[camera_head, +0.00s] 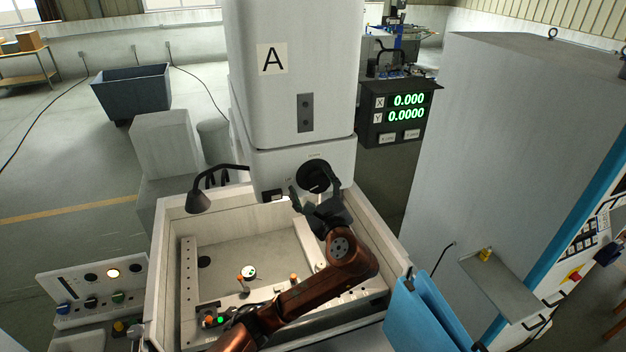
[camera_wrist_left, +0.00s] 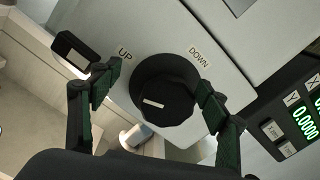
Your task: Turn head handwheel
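The head handwheel (camera_head: 312,173) is a round black knob with a white mark, on the lower front of the pale machine head (camera_head: 296,90). In the left wrist view the handwheel (camera_wrist_left: 166,92) sits between the labels UP and DOWN. My left gripper (camera_head: 315,187) is open in front of it, the fingers spread to either side. In the wrist view the right-hand finger overlaps the wheel's edge and the left-hand finger stands apart from it; I cannot tell whether either touches. My right gripper is not in view.
Below the head is an open work tank (camera_head: 240,260) with clamps inside. A readout box (camera_head: 397,113) shows X 0.000 and Y 0.0000, right of the head. A tall grey cabinet (camera_head: 490,150) stands to the right.

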